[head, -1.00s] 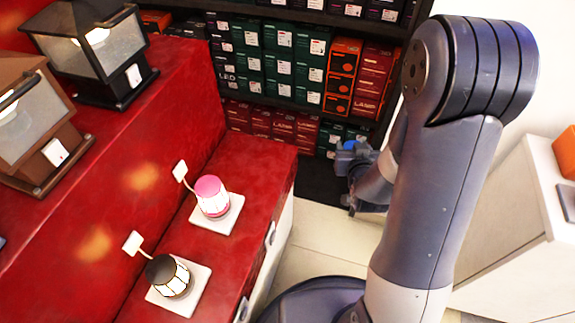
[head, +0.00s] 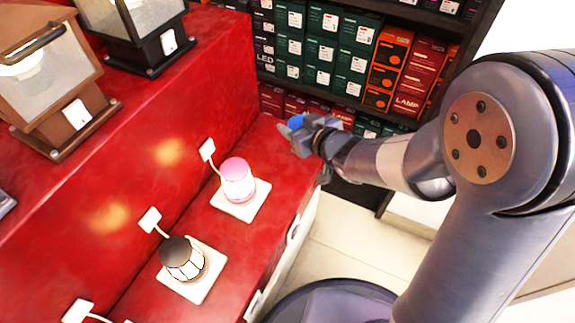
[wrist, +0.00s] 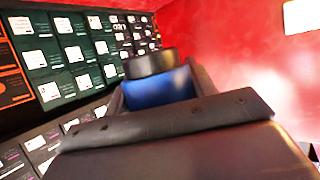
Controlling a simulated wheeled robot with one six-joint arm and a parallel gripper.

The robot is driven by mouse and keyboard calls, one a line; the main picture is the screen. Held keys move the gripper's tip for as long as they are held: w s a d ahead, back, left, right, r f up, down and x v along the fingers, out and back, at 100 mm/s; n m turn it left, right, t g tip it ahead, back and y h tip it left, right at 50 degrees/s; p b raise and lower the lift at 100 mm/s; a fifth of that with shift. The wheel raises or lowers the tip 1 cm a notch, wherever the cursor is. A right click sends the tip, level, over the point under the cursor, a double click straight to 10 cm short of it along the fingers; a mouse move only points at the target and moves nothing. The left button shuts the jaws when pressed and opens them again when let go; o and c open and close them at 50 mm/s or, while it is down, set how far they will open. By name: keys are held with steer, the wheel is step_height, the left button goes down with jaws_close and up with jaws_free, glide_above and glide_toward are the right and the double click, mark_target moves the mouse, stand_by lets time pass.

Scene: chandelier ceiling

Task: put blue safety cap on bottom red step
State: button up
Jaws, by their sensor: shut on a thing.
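My gripper (head: 303,134) is shut on the blue safety cap (head: 295,122), whose blue part shows at the jaw tips in the head view. In the wrist view the blue cap (wrist: 158,88) sits between the jaws, with a dark round part at its top; the jaws hide its lower part. The bottom red step (head: 262,170) is the lower red ledge. My gripper is over its far end, near the shelf. I cannot tell how high the cap is above the step.
A pink lamp (head: 237,180) and a black lamp (head: 182,258) stand on white plates on the bottom step. Lanterns, one brown (head: 50,85), stand on the upper step. A shelf of boxes (head: 330,50) is behind. The step's far end looks clear.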

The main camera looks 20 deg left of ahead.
steer(key=s+a+n, duration=0.1)
steer(key=s+a, duration=0.1)
steer(key=a, duration=0.1)
steer(key=b, duration=0.4)
glide_above(284, 160)
steer(key=shift+g+y, duration=0.3)
steer(key=shift+g, duration=0.1)
step_height(284, 160, down, 6)
steer(key=shift+r, duration=0.25)
steer(key=shift+f+b, duration=0.8)
steer(key=shift+f, duration=1.3)
steer(key=shift+f, duration=0.1)
steer(key=shift+f, duration=0.15)
steer(key=o, duration=1)
steer(key=shift+c, duration=0.2)
